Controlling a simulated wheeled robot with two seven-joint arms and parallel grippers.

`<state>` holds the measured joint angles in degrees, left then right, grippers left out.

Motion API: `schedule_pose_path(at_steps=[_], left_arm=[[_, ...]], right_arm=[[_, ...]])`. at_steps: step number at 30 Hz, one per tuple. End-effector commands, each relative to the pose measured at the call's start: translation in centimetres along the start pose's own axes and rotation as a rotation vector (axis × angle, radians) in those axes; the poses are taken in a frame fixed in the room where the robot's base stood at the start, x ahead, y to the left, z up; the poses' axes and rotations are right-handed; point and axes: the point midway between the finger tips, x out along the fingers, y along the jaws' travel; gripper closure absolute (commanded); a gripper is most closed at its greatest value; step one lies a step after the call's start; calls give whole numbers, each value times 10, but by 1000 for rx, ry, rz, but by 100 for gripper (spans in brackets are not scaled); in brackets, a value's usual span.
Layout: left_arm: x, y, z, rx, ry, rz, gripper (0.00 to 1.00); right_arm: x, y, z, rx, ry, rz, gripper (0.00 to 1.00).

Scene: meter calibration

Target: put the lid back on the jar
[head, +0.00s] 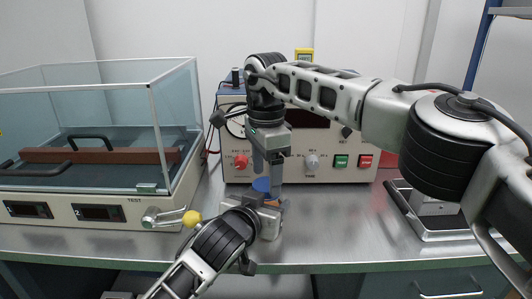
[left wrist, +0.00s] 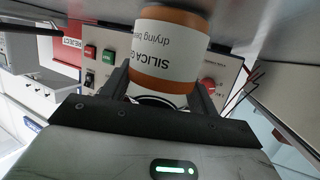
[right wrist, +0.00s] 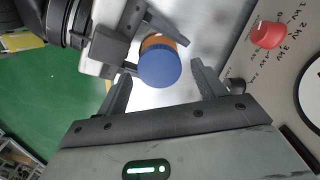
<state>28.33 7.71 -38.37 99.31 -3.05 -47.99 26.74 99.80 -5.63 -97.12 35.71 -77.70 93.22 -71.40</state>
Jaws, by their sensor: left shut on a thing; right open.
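The jar is orange with a white label; it shows large in the left wrist view (left wrist: 170,45), upside down in that picture. My left gripper (left wrist: 163,85) is shut on its side and holds it over the bench front. The blue lid (right wrist: 160,68) covers the jar's top in the right wrist view, with an orange strip of jar showing beyond it. The lid also shows in the head view (head: 261,185). I cannot tell whether it is fully seated. My right gripper (head: 270,190) is open above, pointing down, its fingers to either side of the lid and apart from it.
A glass-walled test chamber (head: 105,212) stands at the left, with a yellow-knobbed valve (head: 191,218) close to my left arm. A metering box (head: 330,172) with knobs and buttons stands behind the grippers. A metal stand (head: 436,225) is at the right. The bench (head: 335,235) between is clear.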

Motion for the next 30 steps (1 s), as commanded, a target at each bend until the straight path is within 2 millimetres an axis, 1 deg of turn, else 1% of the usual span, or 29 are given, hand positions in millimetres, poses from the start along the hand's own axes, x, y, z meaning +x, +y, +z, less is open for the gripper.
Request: schedule_pose_path(at_steps=[1,3,6,14,15,16,19,20,26,30], left_arm=[[0,0,1,-1,-2,1,100],[0,0,1,-1,-2,1,100],[0,0,1,-1,-2,1,100],[0,0,1,-1,-2,1,100],[0,0,1,-1,-2,1,100],[0,0,1,-1,-2,1,100],[0,0,1,-1,-1,1,100],[0,0,1,-1,-1,1,100],[0,0,1,0,-1,1,100],[0,1,0,0,-1,1,100]], right_arm=[[6,0,0,0,0,1,31],[11,0,0,0,0,1,31],[15,0,0,-1,0,0,31],[16,0,0,0,0,0,31],[16,0,0,0,0,0,37],[16,0,0,0,0,0,45],[16,0,0,0,0,-1,73],[16,0,0,0,0,-1,76],[16,0,0,27,0,-2,77],[16,0,0,197,0,-3,77]])
